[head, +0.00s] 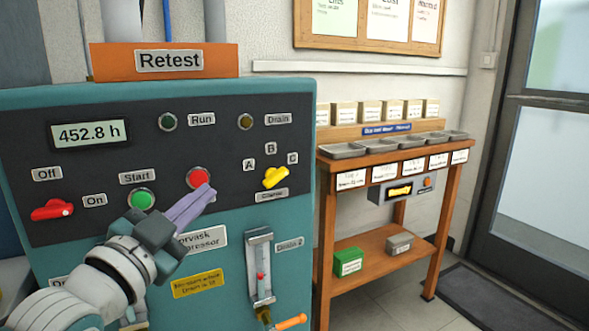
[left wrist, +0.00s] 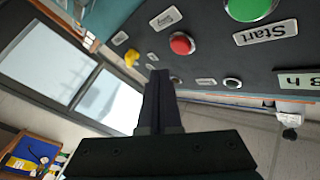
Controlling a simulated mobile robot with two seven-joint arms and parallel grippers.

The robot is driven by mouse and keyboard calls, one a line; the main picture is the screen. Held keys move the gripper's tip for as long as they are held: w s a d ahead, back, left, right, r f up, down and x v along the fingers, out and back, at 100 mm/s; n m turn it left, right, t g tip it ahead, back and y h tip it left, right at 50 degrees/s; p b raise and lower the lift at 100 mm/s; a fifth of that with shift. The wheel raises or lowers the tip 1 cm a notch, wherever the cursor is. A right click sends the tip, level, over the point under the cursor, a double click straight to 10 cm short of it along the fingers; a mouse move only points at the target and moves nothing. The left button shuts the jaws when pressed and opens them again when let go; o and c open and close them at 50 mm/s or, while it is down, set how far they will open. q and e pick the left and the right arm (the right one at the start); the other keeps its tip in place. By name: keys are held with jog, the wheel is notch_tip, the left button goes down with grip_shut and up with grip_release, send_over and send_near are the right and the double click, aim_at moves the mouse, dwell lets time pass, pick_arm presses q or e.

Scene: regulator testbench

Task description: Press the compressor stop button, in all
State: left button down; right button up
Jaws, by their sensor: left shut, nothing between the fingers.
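The compressor panel (head: 100,181) is dark, set in a teal cabinet. A red round button (head: 198,177) sits right of the green Start button (head: 141,200); its own label is hidden behind my gripper. My left gripper (head: 207,192) is shut and empty, its fingertips just below and right of the red button in the head view. In the left wrist view the red button (left wrist: 181,44) shows whole beyond the fingertips (left wrist: 160,75), with the green button (left wrist: 250,8) at the top edge. I cannot tell whether the fingers touch the panel. My right gripper is not in view.
A red Off/On switch (head: 52,210) is at the panel's left and a yellow A-B-C selector (head: 275,177) at its right. A gauge tube (head: 260,267) is mounted below. A wooden bench (head: 395,152) with metal trays stands to the right, beside a door (head: 540,150).

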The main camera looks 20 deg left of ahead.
pick_arm(q)
jog(key=shift+s+d+p, duration=0.5)
jog(key=shift+s+d, duration=0.45)
jog(key=shift+d, duration=0.15)
